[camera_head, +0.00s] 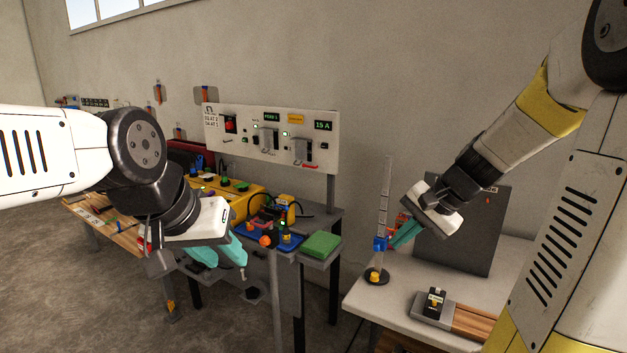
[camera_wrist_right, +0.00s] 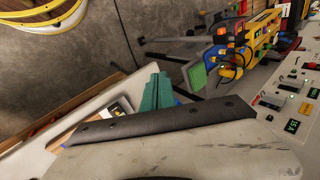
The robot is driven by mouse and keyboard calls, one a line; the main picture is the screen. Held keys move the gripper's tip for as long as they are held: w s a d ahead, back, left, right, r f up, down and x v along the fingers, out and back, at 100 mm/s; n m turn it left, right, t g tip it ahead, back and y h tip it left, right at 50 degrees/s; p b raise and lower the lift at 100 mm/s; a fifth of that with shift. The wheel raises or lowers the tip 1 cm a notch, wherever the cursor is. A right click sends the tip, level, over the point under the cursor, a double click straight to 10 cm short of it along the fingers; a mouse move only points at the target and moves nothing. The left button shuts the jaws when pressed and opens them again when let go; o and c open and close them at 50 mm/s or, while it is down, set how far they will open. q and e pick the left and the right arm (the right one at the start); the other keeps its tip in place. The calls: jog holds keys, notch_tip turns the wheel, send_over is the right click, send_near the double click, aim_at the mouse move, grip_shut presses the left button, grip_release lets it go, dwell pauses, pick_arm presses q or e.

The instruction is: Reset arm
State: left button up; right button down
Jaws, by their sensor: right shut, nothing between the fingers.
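My left gripper (camera_head: 226,260) reaches in from the left in the head view. Its two teal fingers point down and show apart at the tips, with nothing visible between them. It hangs in front of the dark workbench. My right gripper (camera_head: 400,238) comes in from the upper right, over the white table (camera_head: 365,303). Its teal fingers are shut and empty, close to an upright stand (camera_head: 386,195) with a blue clamp. I cannot tell whether they touch it. In the right wrist view the teal fingers (camera_wrist_right: 157,90) lie together.
A power panel (camera_head: 270,138) stands above the bench, with a green block (camera_head: 321,245) at the bench's right end. A dark upright board (camera_head: 465,230) and a wood-topped block (camera_head: 470,322) are on the white table. A gap separates bench and table.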

jog(key=s+a+r+n+t+h, duration=0.1)
jog(key=s+a+r+n, duration=0.1)
jog(key=s, duration=0.5)
jog(key=s+a+r+n+h, duration=0.1)
jog(key=s+a+r+n, duration=0.1)
jog(key=s+r+n, duration=0.2)
jog(key=s+n, duration=0.2)
jog(key=s, duration=0.2)
jog(key=shift+s+a+r+n+t+h, duration=0.2)
jog(key=shift+a+r+n+t+h, duration=0.1)
jog(key=shift+a+r+t+h, duration=0.1)
